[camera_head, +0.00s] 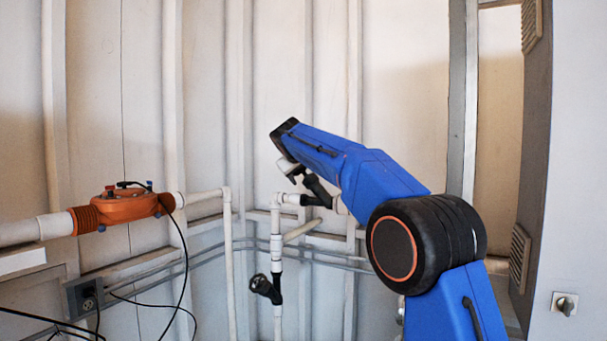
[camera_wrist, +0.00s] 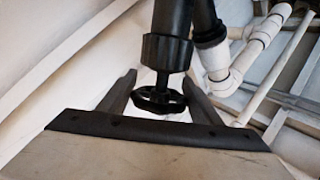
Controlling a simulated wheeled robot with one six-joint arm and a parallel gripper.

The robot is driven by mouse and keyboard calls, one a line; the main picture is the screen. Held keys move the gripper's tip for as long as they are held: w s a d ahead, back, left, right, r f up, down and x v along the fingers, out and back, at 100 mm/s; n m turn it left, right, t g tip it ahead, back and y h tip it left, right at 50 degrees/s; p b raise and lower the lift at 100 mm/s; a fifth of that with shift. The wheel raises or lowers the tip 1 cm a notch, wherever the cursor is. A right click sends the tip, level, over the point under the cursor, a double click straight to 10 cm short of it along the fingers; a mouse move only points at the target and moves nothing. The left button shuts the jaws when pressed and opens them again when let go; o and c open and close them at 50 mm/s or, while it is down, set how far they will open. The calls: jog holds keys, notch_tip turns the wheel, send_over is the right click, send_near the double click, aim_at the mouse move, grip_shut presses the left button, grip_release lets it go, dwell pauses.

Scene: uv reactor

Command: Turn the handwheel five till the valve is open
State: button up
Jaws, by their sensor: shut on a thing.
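The handwheel (camera_wrist: 158,102) is a small black wheel on a stem below a black valve body (camera_wrist: 167,52) in the wrist view. My gripper (camera_wrist: 161,92) has one finger on each side of the wheel and is shut on it. In the head view my gripper (camera_head: 294,172) is partly hidden by my blue arm, beside a black fitting on a white pipe. The wheel cannot be made out clearly there. No marking shows which handwheel this is or how far the valve is open.
A second black handwheel (camera_head: 263,286) sits lower on the white vertical pipe (camera_head: 276,245). An orange flanged unit (camera_head: 125,207) with cables is at left. White pipes (camera_wrist: 262,37) run close to my gripper's right. A grey cabinet (camera_head: 577,150) stands at right.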

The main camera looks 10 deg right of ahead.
jog(key=y, duration=0.1)
jog(key=n+g+y, duration=0.1)
jog(key=y, duration=0.1)
jog(key=n+g+y, duration=0.1)
jog(key=shift+a+f, duration=0.15)
jog(key=shift+a, duration=0.15)
jog(key=shift+s+a+f+n+g+y, duration=0.1)
jog(key=shift+s+a+n+g+y, duration=0.1)
jog(key=shift+n+g+y, duration=0.5)
jog(key=shift+s+a+f+n+g+y, duration=0.15)
jog(key=shift+n+g+y, duration=0.25)
jog(key=shift+g+y, duration=0.55)
jog(key=shift+s+a+n+g+y, duration=0.1)
jog(key=shift+n+g+y, duration=0.2)
jog(key=shift+y, duration=0.15)
jog(key=o, duration=1)
jog(key=shift+r, duration=0.1)
